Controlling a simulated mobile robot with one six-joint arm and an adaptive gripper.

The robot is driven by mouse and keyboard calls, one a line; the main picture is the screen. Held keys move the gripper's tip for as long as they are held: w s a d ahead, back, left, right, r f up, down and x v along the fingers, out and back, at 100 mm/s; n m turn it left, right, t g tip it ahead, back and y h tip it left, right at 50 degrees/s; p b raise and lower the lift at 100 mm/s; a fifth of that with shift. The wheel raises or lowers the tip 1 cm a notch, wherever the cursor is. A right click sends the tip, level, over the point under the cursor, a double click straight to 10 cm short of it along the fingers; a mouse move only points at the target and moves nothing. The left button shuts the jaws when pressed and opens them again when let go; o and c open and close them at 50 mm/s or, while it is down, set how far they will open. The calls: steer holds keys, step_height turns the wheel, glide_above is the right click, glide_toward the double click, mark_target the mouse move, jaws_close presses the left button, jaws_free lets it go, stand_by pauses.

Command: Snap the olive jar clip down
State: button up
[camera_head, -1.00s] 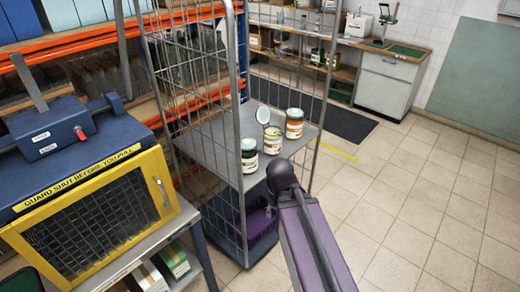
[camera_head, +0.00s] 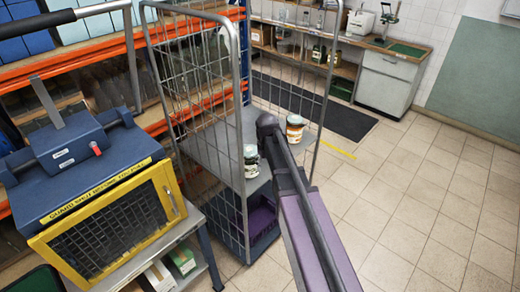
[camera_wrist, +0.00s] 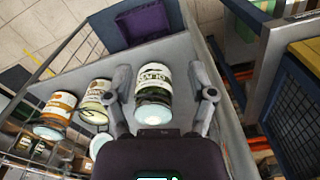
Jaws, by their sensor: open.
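Three jars stand on the cage trolley's shelf. In the wrist view, a jar with a dark green and cream label (camera_wrist: 154,88) shows between the open fingers of my gripper (camera_wrist: 159,76); I cannot tell how far below them it is. A cream-labelled jar (camera_wrist: 94,98) is just left of the left finger, with a pale round lid (camera_wrist: 101,145) seen near it. An orange-labelled jar (camera_wrist: 54,113) is farther left. Which label says olives is not clearly readable. In the head view my arm hides the middle jar; the dark jar (camera_head: 250,160) and orange jar (camera_head: 295,130) show.
The trolley's wire sides (camera_head: 198,85) rise around the shelf (camera_head: 212,150). A purple crate (camera_head: 262,218) sits on the level below. A blue machine with a yellow guard (camera_head: 110,222) stands at the left. The tiled floor at the right is clear.

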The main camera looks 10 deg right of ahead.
steer(key=w+r+n+p, duration=0.2)
steer(key=w+r+p, duration=0.3)
steer(key=w, duration=0.6)
step_height(320, 180, up, 2)
steer(key=shift+w+n, duration=0.35)
steer(key=shift+n, duration=0.05)
steer(key=shift+f, duration=0.15)
step_height(320, 180, down, 14)
steer(key=b, duration=1.3)
steer(key=shift+r, duration=0.2)
steer(key=shift+c, duration=0.2)
